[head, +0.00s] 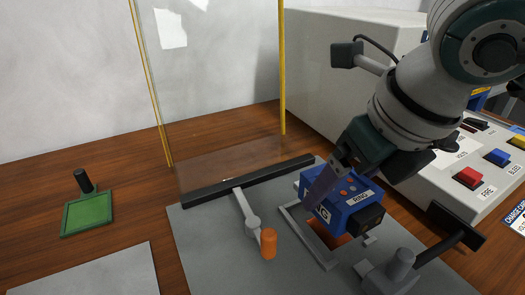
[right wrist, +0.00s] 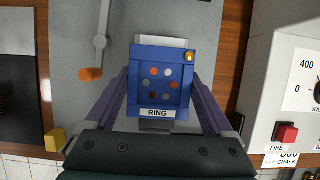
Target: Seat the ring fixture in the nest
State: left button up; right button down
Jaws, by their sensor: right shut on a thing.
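The ring fixture (head: 345,203) is a blue block with a RING label and orange and grey dots on its face. My right gripper (head: 335,187) is shut on it, with purple fingers on both sides, as the right wrist view of the fixture (right wrist: 160,82) shows. The nest (head: 318,252) is a light grey frame on the grey plate, with an orange-brown patch inside. The fixture is over the nest in the head view and hides much of it; I cannot tell the gap between them. My left gripper is not in view.
A lever with an orange knob (head: 268,243) stands left of the nest, and a grey clamp (head: 400,265) is at its right. A clear panel (head: 215,90) rises behind a black bar (head: 250,182). A control box with a red button (head: 468,177) stands right.

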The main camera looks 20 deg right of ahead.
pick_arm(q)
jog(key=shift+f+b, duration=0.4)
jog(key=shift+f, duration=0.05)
pick_arm(e)
notch_tip(320, 180, down, 5)
jog(key=shift+f, duration=0.1)
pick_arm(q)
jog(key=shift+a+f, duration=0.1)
pick_arm(e)
grip_release()
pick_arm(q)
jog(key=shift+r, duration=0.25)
pick_arm(e)
jog(key=shift+s+r, duration=0.1)
jog(key=shift+r, duration=0.35)
pick_arm(q)
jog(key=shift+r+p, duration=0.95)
jog(key=shift+p, duration=0.2)
pick_arm(e)
jog(key=v, duration=1.1)
jog(key=shift+s+r, duration=0.1)
